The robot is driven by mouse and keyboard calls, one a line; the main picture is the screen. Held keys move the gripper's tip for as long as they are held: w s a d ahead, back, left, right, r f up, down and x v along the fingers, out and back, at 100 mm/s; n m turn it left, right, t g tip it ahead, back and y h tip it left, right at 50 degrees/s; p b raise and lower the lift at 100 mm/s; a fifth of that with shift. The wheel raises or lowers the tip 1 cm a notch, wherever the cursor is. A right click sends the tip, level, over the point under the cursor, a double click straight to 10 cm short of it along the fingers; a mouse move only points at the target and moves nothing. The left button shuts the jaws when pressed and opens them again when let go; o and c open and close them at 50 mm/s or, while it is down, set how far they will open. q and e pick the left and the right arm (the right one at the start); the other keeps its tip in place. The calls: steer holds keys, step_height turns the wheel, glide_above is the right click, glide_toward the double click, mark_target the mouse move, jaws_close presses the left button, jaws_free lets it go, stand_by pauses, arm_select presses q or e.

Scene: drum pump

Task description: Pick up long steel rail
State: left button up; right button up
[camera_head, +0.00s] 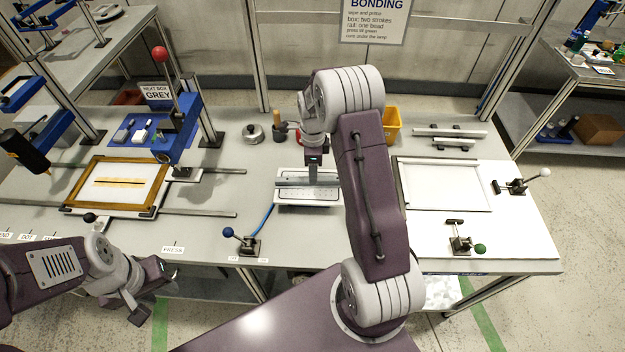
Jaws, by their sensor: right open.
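A long grey steel rail (292,182) lies across a white perforated plate (300,198) in the middle of the bench. My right gripper (313,180) points down at this rail and is open; its fingertips are small, and I cannot tell whether they touch the rail. My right forearm hides what lies to the right of the plate. A longer and a shorter rail-like bar (450,132) lie at the back right of the bench. My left gripper (146,291) is open and empty in front of the bench's front edge, at lower left.
A blue press with a red ball (160,54) and a wooden frame (152,189) stand at left. A blue-knobbed clamp (246,243) is near the front edge. A yellow bin (393,126) stands behind my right arm.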

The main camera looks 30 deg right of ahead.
steer(key=f+p, duration=0.1)
steer(key=f, duration=0.3)
steer(key=shift+w+f, duration=0.1)
steer(key=shift+w, duration=0.1)
steer(key=shift+w+f, duration=0.1)
steer(key=shift+f, duration=0.15)
steer(key=shift+r, duration=0.1)
jaws_close()
steer(key=shift+r, duration=0.55)
step_height(320, 180, up, 3)
steer(key=shift+d+b, duration=0.1)
steer(key=shift+b, duration=0.6)
steer(key=w+d+r, duration=0.1)
steer(key=d+r, duration=0.2)
steer(key=d, duration=0.2)
steer(key=w+d+r+b, duration=0.1)
steer(key=d+r, duration=0.3)
steer(key=d, duration=0.2)
steer(key=shift+w+d, duration=0.15)
steer(key=shift+w, duration=0.05)
